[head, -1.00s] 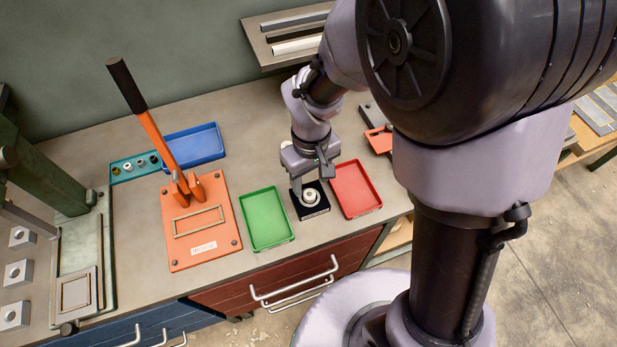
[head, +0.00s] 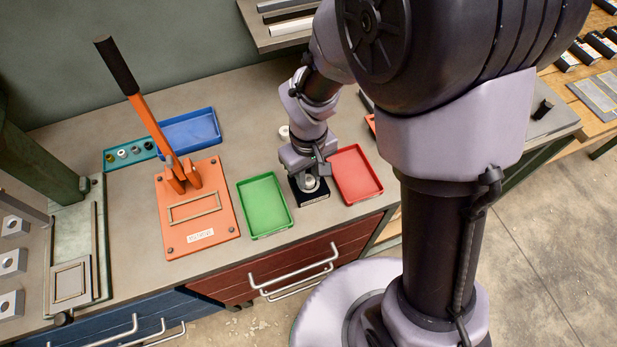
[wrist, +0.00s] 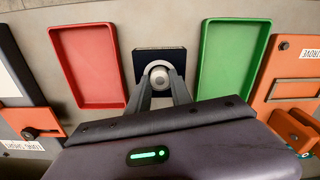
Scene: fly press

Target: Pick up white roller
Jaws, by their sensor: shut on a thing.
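The white roller (wrist: 160,75) is a small pale round piece on a dark square pad (wrist: 150,54) between the red and green trays. In the wrist view my gripper (wrist: 160,82) has its two fingers on either side of the roller, shut on it. In the head view the roller (head: 309,183) shows under my gripper (head: 309,176), over the black pad (head: 313,198). My gripper hides part of the roller. I cannot tell whether the roller touches the pad.
A green tray (head: 265,205) stands left of the pad and a red tray (head: 355,174) right of it. An orange lever press (head: 198,225) stands further left, with a blue tray (head: 190,132) and a teal holder (head: 129,154) behind it. A wall shelf (head: 256,32) is above.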

